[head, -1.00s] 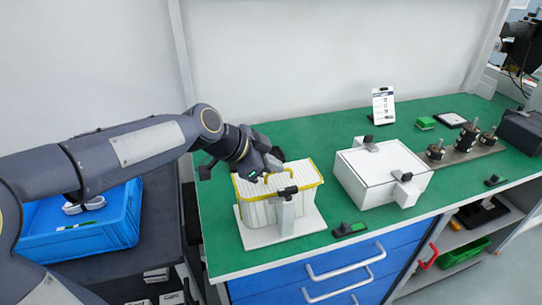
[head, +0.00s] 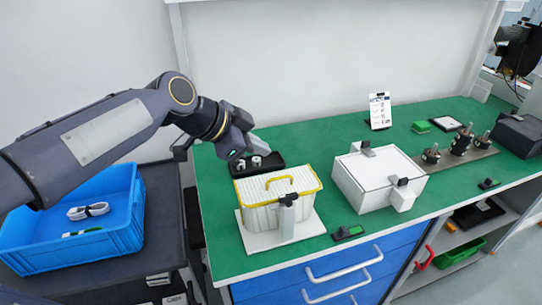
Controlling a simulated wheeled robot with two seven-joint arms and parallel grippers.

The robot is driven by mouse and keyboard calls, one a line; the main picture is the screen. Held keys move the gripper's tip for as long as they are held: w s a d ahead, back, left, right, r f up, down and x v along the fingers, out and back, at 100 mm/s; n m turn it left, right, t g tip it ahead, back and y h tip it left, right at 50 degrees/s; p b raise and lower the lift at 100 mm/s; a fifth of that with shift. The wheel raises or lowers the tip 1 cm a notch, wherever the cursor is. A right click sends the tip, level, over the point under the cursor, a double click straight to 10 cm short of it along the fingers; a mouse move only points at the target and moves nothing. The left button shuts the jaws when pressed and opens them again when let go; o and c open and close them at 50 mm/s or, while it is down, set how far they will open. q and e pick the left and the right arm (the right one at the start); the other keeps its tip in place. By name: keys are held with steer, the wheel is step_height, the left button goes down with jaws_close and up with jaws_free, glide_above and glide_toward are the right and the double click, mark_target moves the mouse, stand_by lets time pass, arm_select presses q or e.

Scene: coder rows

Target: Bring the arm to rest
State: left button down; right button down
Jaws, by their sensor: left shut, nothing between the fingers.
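My left arm (head: 110,130) comes in from the left and is raised and bent over the left end of the green bench. My left gripper (head: 236,148) points down toward the bench, shut and empty. It is above and behind the white ribbed box with a yellow rim and handle (head: 268,220), apart from it. My right gripper is not in view.
A black tray (head: 276,160) with small white pieces lies near the gripper, partly hidden. A white box (head: 378,178) stands right of the ribbed box on the green bench (head: 330,142). A blue crate (head: 70,250) stands at left.

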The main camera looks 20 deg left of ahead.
arm_select(q)
steer(key=v, duration=0.5)
steer(key=s+a+f+n+g+y, duration=0.1)
steer(key=s+f+n+y, duration=0.1)
steer(key=s+f+n, duration=1.2)
steer(key=s+f, duration=0.4)
steer(key=s, duration=0.2)
steer(key=shift+a, duration=0.2)
steer(key=shift+f, duration=0.15)
